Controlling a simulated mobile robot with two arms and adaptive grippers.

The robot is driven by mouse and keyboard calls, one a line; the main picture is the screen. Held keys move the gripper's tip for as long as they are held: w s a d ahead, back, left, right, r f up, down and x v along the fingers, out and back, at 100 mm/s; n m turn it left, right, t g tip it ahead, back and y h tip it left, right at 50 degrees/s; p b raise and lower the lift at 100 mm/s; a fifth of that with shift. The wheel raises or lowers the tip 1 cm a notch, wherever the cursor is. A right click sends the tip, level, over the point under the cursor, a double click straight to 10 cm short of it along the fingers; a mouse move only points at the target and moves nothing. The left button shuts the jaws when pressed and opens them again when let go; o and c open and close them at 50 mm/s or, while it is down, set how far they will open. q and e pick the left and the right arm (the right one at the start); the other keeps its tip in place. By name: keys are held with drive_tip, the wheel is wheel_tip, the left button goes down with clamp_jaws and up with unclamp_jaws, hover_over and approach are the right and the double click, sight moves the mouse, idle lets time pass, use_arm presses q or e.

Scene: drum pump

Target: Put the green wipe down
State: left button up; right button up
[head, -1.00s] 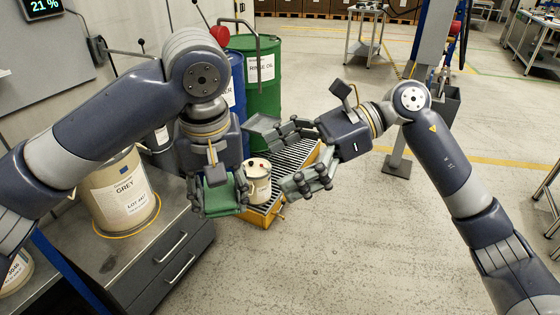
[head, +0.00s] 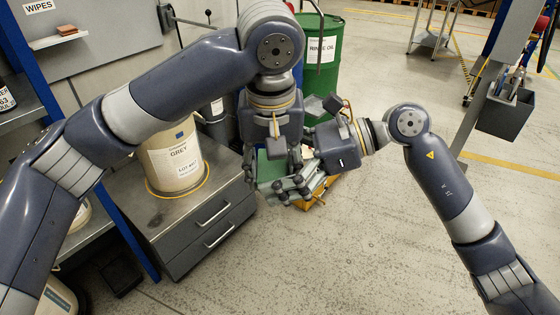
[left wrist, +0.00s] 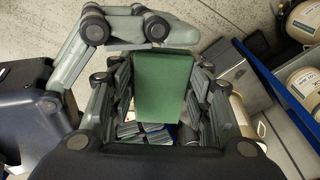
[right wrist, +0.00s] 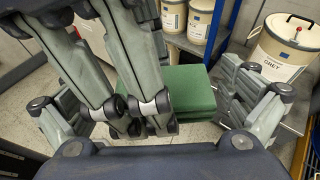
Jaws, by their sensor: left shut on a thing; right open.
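The green wipe (left wrist: 162,85) is a thick folded block between the fingers of my left gripper (head: 272,166), which is shut on it and points down. The wipe also shows in the right wrist view (right wrist: 180,92), beyond the left gripper's fingers. My right gripper (head: 284,178) is open and comes in from the right. Its lower finger passes in front of the wipe in the head view; its other finger is mostly hidden. In the right wrist view its fingers stand apart on either side of the left fingers and wipe. I cannot tell whether they touch.
A small wall shelf labelled WIPES (head: 58,41) carries a brown block (head: 67,29). A grey drawer cabinet (head: 150,228) bears a cream GREY drum (head: 176,160). A green drum (head: 322,57) stands behind. A yellow-edged grating is mostly hidden below my grippers. Open floor lies right.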

drive_tip(key=c, duration=1.1)
use_arm(q)
drive_tip(key=o, duration=1.1)
